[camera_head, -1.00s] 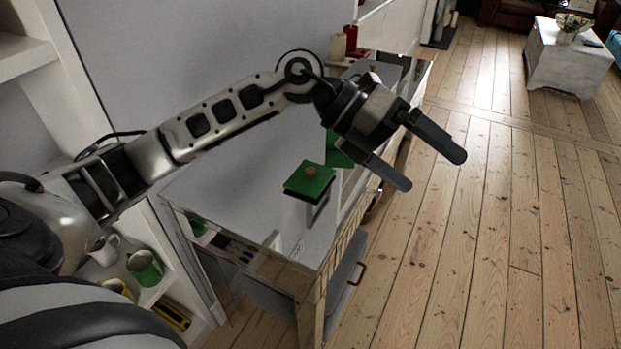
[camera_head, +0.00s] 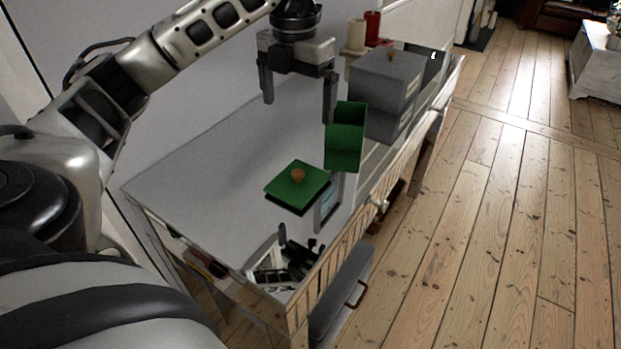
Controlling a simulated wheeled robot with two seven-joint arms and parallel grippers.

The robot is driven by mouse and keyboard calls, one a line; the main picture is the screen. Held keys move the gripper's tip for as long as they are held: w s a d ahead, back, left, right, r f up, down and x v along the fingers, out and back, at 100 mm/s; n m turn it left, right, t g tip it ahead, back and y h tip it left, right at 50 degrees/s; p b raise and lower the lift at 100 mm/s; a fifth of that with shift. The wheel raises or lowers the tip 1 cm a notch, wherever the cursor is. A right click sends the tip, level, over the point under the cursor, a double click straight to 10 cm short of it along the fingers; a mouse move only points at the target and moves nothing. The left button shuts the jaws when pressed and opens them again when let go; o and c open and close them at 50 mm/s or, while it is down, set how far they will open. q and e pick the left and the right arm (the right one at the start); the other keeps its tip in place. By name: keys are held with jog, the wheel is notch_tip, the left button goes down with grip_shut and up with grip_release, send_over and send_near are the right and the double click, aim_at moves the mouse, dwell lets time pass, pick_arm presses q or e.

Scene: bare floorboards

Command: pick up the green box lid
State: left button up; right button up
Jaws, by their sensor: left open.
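The green box lid (camera_head: 283,188) lies on the reflective top of a sideboard. It is a flat square with a brown knob (camera_head: 298,176) in its middle. The open green box (camera_head: 345,149) stands just behind it to the right, apart from the lid. My left gripper (camera_head: 298,101) is open and empty, fingers pointing down. In the picture it is above and behind the lid, to the left of the green box, and not touching either. My right gripper is not in view.
The sideboard top (camera_head: 190,178) is bare left of the lid. A grey box (camera_head: 385,95) with a knobbed lid stands behind the green box. A red candle (camera_head: 372,27) and a cream candle (camera_head: 356,36) stand at the back. Open floorboards (camera_head: 480,230) lie to the right.

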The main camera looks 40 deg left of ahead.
pick_arm(q)
jog(key=b, duration=0.3)
send_near(298, 172)
jog(key=f, duration=0.3)
jog(key=w+f, duration=0.1)
jog(key=f, duration=0.1)
jog(key=shift+f, duration=0.25)
jog(key=shift+s+f, duration=0.15)
jog(key=shift+f, duration=0.75)
jog(key=shift+s+f, duration=0.2)
jog(key=shift+f, duration=0.7)
jog(key=shift+s+f, duration=0.15)
jog(key=shift+f, duration=0.75)
jog(key=c, duration=0.8)
